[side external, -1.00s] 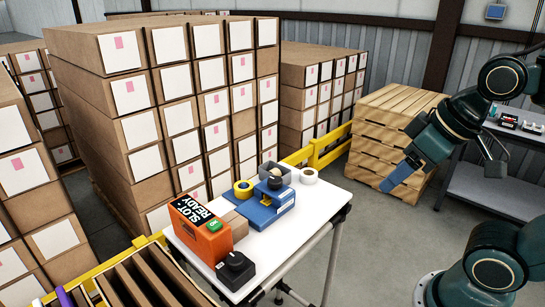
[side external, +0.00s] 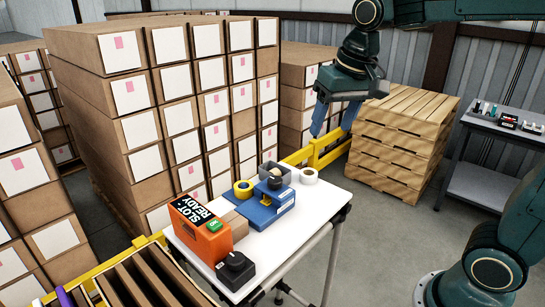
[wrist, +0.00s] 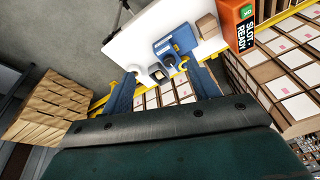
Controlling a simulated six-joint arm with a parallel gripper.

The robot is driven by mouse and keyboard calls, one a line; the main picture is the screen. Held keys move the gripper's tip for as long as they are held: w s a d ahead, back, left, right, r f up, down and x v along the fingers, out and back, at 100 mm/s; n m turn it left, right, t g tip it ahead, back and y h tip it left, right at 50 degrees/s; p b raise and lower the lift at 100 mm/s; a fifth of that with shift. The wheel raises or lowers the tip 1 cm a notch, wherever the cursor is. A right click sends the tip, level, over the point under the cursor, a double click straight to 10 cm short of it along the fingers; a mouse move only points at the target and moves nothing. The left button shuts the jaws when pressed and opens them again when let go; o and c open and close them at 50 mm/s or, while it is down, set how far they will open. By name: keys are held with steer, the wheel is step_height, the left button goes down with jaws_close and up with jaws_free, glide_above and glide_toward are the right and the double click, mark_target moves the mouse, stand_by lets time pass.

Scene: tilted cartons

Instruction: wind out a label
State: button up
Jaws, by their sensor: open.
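An orange machine (side external: 200,232) marked "SLOT READY" stands on the white table (side external: 300,225), with a green button (side external: 214,225) on it. A black knob unit (side external: 236,270) sits at its front, near the table's edge. The orange machine also shows at the top right of the wrist view (wrist: 232,18); the knob is not visible there. No label strip can be made out coming from the machine. My gripper (side external: 335,116) is open and empty, with blue fingers pointing down, above and beyond the table's far end. In the wrist view my gripper's fingers (wrist: 161,70) are spread apart.
A blue device (side external: 265,208), yellow tape roll (side external: 243,188), white roll (side external: 309,176) and small carton (side external: 229,222) share the table. Tall carton stacks (side external: 130,100) stand behind a yellow rail (side external: 325,150). Wooden pallets (side external: 400,140) and a grey bench (side external: 485,185) are right.

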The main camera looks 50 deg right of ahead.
steer(key=w+d+f+m+g, duration=0.1)
steer(key=w+d+f+m, duration=0.1)
steer(key=w, duration=0.7)
steer(key=m+g, duration=0.2)
steer(key=m, duration=0.1)
glide_above(275, 179)
step_height(275, 179, down, 7)
steer(key=shift+f, duration=0.1)
step_height(275, 179, down, 14)
steer(key=shift+r, duration=0.25)
steer(key=c, duration=1)
